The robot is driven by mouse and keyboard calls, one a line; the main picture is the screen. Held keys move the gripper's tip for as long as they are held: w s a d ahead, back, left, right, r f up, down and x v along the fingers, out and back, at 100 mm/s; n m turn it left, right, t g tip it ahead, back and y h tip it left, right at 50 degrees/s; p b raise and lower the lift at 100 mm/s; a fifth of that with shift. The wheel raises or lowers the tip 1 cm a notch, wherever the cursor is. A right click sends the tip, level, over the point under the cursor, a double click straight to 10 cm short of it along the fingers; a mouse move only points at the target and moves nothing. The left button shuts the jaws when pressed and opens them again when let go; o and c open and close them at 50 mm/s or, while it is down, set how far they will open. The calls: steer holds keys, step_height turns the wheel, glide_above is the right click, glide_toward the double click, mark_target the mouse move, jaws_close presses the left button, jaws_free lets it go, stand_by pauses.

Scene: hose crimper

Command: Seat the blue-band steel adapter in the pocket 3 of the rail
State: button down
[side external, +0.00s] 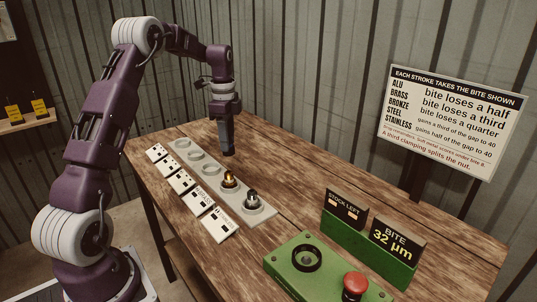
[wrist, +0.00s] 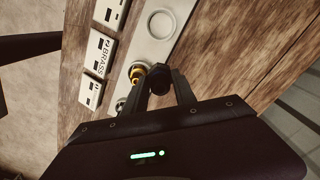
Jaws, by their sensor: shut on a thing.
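My gripper (side external: 228,151) points down above the table, just behind and right of the rail (side external: 239,207). In the wrist view its fingers (wrist: 160,80) are shut on a small dark rounded piece (wrist: 159,77). No blue band can be made out on it, and the fingers hide much of it. A brass adapter (side external: 229,178) stands upright in one rail pocket; it also shows in the wrist view (wrist: 136,73), left of the fingers. A silver adapter (side external: 252,197) stands in the near end pocket. The pockets toward the far end look empty.
Several white label cards (side external: 180,181) lie along the rail's left side. A green crimper box (side external: 310,265) with a black ring and red button (side external: 355,284) is at the front right, near the stock and bite displays (side external: 396,241).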

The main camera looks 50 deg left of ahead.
steer(key=s+a+f+n, duration=0.1)
steer(key=s+a, duration=0.2)
steer(key=a, duration=0.4)
steer(key=shift+d+f, duration=0.1)
steer(key=shift+f, duration=3.5)
steer(key=c, duration=0.9)
jaws_free()
step_height(320, 180, up, 7)
steer(key=shift+r, duration=0.1)
